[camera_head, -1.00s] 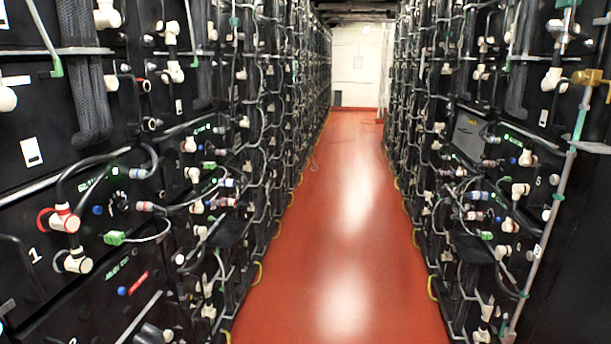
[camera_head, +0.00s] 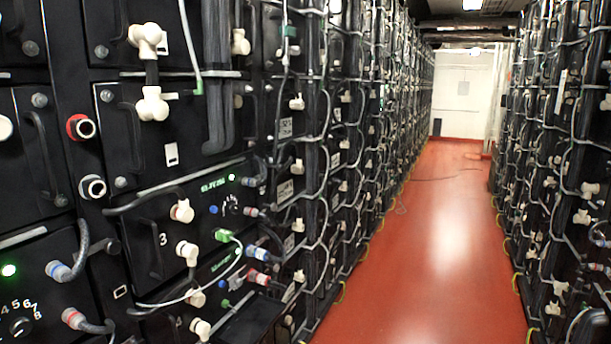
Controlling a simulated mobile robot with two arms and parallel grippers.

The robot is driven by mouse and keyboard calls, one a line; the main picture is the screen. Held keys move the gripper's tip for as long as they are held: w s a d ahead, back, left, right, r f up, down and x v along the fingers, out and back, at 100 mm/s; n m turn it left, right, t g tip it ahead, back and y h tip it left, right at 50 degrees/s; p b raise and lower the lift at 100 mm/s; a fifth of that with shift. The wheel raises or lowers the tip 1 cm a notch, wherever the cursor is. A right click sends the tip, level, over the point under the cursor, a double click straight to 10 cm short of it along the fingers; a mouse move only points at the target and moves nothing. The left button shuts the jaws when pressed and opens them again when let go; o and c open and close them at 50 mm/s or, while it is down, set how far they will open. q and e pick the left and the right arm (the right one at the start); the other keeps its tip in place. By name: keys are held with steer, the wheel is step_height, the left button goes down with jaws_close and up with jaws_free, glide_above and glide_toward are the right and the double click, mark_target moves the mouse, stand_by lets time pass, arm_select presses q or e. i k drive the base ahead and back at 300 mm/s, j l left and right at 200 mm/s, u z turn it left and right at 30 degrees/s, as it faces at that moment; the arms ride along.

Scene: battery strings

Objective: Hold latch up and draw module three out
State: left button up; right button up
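A black module marked "3" (camera_head: 165,240) sits in the left rack, in the lower left of the head view. Its front has a dark handle (camera_head: 150,248), white elbow connectors, a blue button, a dial and a lit green display (camera_head: 213,185). A green plug (camera_head: 224,236) with a pale cable is on its lower right. I cannot make out which part is the latch. The module looks seated in the rack. Neither of my grippers is in view.
Racks of black modules with cables line both sides. The right rack (camera_head: 560,180) stands across the aisle. The red floor (camera_head: 430,230) between them is mostly clear, with a thin cable lying far back. A white wall (camera_head: 465,95) closes the far end.

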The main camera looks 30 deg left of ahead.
mark_target(167, 235)
steer(key=i+u, duration=0.25)
steer(key=i+l+u, duration=0.3)
steer(key=i, duration=0.2)
steer(key=i+l+u, duration=0.1)
steer(key=i+u, duration=0.15)
steer(key=i, duration=0.1)
